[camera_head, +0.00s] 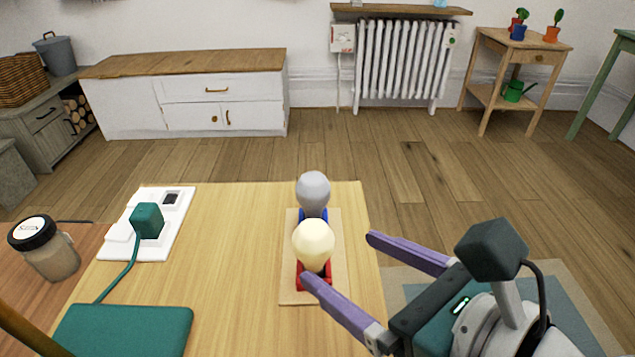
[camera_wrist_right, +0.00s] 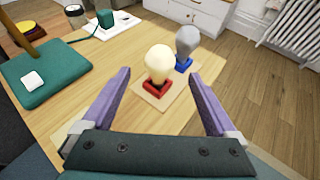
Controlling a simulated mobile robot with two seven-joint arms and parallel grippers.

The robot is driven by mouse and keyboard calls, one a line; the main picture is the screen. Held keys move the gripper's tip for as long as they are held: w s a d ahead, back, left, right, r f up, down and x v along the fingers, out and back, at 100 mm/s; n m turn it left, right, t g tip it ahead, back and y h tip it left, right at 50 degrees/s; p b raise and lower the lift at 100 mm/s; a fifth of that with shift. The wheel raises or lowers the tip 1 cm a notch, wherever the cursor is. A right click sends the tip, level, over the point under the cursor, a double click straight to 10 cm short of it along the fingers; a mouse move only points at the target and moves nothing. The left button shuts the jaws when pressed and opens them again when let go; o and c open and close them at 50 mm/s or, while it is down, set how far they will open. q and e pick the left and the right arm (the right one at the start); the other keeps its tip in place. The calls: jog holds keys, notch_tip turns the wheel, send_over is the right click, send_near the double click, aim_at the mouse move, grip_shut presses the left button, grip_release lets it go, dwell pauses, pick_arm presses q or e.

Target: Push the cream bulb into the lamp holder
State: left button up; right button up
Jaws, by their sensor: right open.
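The cream bulb (camera_head: 313,243) stands upright over a red holder (camera_head: 314,274) on a thin wooden board (camera_head: 291,291). Whether its base is fully seated I cannot tell. In the right wrist view the cream bulb (camera_wrist_right: 160,61) rises from the red holder (camera_wrist_right: 157,87), between and beyond the fingers. Behind it a grey bulb (camera_head: 313,191) stands in a blue holder (camera_head: 323,216). My right gripper (camera_head: 337,266) is open, its purple fingers apart and empty, just to the right of and nearer than the cream bulb. My left gripper is not in view.
On the left of the table (camera_head: 230,240) are a white socket panel (camera_head: 173,230) with a green plug (camera_head: 147,220), a cord and a green base (camera_head: 125,328). A jar (camera_head: 46,250) stands at far left. Bare tabletop lies between the panel and board.

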aim_at(310, 240)
jog(key=b+x, duration=0.1)
jog(key=x, duration=0.2)
jog(key=shift+w+a, duration=0.1)
jog(key=shift+w, duration=0.2)
jog(key=b+x, duration=0.1)
jog(key=x, duration=0.1)
jog(key=b+x, duration=0.1)
jog(key=x, duration=0.1)
jog(key=shift+w+a+f+b, duration=0.1)
jog(key=shift+a+f+b, duration=0.05)
jog(key=shift+f+b, duration=0.25)
jog(key=shift+w+a, duration=0.2)
jog(key=shift+c, duration=0.2)
jog(key=c, duration=1.4)
